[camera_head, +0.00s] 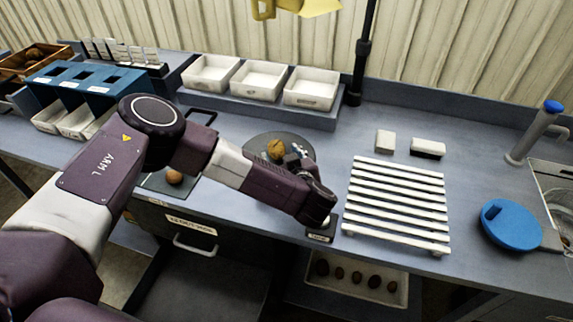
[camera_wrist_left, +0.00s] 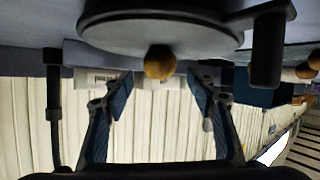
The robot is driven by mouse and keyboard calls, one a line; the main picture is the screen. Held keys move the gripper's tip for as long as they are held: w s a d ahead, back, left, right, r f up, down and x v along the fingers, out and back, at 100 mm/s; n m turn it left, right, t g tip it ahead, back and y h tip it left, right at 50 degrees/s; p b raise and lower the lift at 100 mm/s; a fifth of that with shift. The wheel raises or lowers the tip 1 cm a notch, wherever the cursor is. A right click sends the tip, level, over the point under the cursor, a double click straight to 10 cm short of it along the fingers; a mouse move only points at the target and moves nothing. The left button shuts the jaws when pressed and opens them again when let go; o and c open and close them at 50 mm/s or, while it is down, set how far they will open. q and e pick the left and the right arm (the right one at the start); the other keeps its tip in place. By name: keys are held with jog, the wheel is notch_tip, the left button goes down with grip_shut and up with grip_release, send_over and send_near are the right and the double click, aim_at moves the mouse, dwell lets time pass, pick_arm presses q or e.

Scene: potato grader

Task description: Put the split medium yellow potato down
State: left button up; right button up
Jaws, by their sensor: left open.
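A yellow potato (camera_head: 276,148) sits on a round grey plate (camera_head: 257,143) on the bench in the head view. In the left wrist view, which looks upside down, the potato (camera_wrist_left: 159,62) lies against the plate (camera_wrist_left: 150,38), centred just beyond the fingertips. My left gripper (camera_head: 299,151) is at the right side of the potato, partly hidden behind its own wrist. In the wrist view my left gripper (camera_wrist_left: 158,92) has its blue-padded fingers spread wide with nothing between them. A split in the potato cannot be made out. My right gripper is not seen.
Three white bins (camera_head: 258,79) stand on a raised shelf behind the plate. A white slatted rack (camera_head: 396,203) and a blue round lid (camera_head: 511,225) are to the right. Another potato (camera_head: 174,176) lies left of the plate, near my arm. A tray of dark potatoes (camera_head: 398,290) sits below.

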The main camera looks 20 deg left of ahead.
pick_arm(q)
jog(key=b+v, duration=0.1)
jog(key=v, duration=0.6)
jog(key=shift+s, duration=0.1)
